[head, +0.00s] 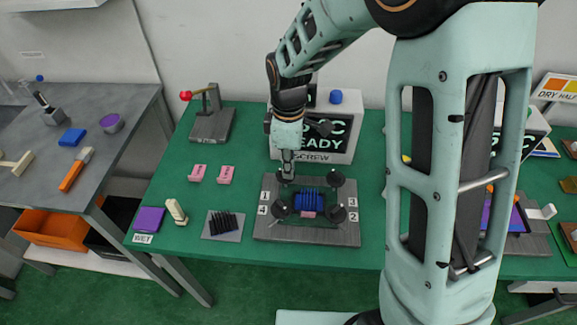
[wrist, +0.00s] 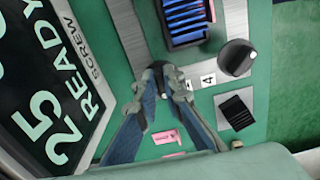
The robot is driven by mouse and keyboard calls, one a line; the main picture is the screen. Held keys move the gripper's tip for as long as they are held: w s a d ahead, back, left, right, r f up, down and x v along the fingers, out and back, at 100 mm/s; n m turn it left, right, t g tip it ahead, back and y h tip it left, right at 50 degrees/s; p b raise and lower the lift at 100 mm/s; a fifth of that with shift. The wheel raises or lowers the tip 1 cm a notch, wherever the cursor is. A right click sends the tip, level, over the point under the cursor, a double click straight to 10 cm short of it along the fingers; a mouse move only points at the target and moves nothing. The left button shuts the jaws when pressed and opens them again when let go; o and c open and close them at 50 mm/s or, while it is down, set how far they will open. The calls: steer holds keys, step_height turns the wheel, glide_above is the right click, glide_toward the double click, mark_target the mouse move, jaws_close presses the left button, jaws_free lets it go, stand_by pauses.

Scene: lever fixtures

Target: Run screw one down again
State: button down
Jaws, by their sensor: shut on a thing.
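The screw fixture (head: 262,232) is a dark grey plate on the green table with four black round knobs by labels 1 to 4. Screw one's knob (head: 285,175) is at the back left, beside label 1. My gripper (head: 287,166) points down onto it. In the wrist view my gripper (wrist: 162,82) has its fingers closed around this knob, which they mostly hide. The knob by label 4 (wrist: 237,57) shows apart from the fingers, with a white mark on its rim. A blue finned block (head: 310,200) sits between the knobs; it also shows in the wrist view (wrist: 187,18).
A white display box (head: 335,150) reading READY and SCREW stands close behind the fixture. Pink blocks (head: 226,174), a black ribbed piece (head: 222,222) and a lever with a red ball (head: 186,96) are to the left. The table front is clear.

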steer(key=m, duration=0.3)
steer(key=shift+s+m+b, duration=0.1)
steer(key=shift+m+b, duration=0.2)
steer(key=shift+m, duration=0.1)
steer(key=m, duration=0.3)
steer(key=shift+s+a+m+b, duration=0.1)
steer(key=shift+s+m+b, duration=0.05)
steer(key=shift+m+b, duration=0.15)
steer(key=m, duration=0.6)
steer(key=shift+s+a+b, duration=0.1)
steer(key=shift+a+b, duration=0.1)
steer(key=shift+b, duration=0.15)
steer(key=m, duration=0.6)
steer(key=shift+a+r+m, duration=0.1)
steer(key=shift+a+m, duration=0.15)
steer(key=shift+m, duration=0.05)
steer(key=m+p, duration=0.1)
steer(key=m, duration=0.5)
steer(key=shift+a, duration=0.15)
steer(key=shift+m, duration=0.4)
steer(key=c, duration=2)
jaws_free()
steer(key=shift+c, duration=0.2)
